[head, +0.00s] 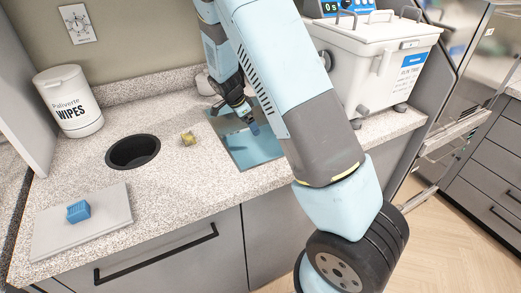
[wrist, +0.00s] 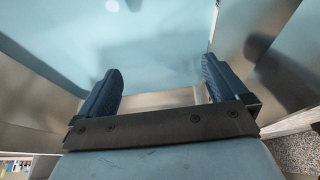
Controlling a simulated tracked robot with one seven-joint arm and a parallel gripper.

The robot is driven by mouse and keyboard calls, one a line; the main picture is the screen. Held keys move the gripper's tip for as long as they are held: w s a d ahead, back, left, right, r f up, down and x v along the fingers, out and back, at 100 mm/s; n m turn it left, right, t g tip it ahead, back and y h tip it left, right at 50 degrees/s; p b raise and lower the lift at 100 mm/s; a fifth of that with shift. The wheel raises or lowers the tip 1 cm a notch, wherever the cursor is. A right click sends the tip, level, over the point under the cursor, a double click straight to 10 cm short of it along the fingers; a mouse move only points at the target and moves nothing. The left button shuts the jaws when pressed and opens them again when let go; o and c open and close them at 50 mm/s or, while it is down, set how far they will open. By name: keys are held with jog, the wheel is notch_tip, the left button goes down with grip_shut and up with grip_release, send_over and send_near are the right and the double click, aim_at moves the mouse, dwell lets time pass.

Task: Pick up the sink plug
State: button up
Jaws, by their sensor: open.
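My gripper (head: 251,126) is over the sink (head: 262,158), which looks filled with pale blue water. In the wrist view, the two dark blue fingers of my gripper (wrist: 161,78) are spread apart with nothing between them. I cannot make out a sink plug for certain in either view. My arm hides part of the sink's right side in the head view.
A round dark hole (head: 133,152) is in the speckled counter (head: 165,190). A small yellowish item (head: 188,138) lies between it and the sink. A wipes tub (head: 70,103) stands at left. A blue block (head: 78,211) sits on a grey board (head: 100,228). A white lidded box (head: 370,62) stands right.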

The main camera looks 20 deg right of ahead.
send_over(259, 143)
jog(key=a, duration=0.2)
jog(key=f, duration=0.7)
jog(key=shift+s+d, duration=0.25)
jog(key=shift+s, duration=0.15)
jog(key=shift+a+x, duration=0.15)
jog(key=shift+x, duration=1.35)
jog(key=shift+a+x, duration=0.1)
jog(key=shift+x, duration=1.35)
jog(key=shift+f, duration=0.1)
jog(key=shift+c, duration=0.2)
jog(key=c, duration=0.7)
jog(key=shift+w, duration=0.1)
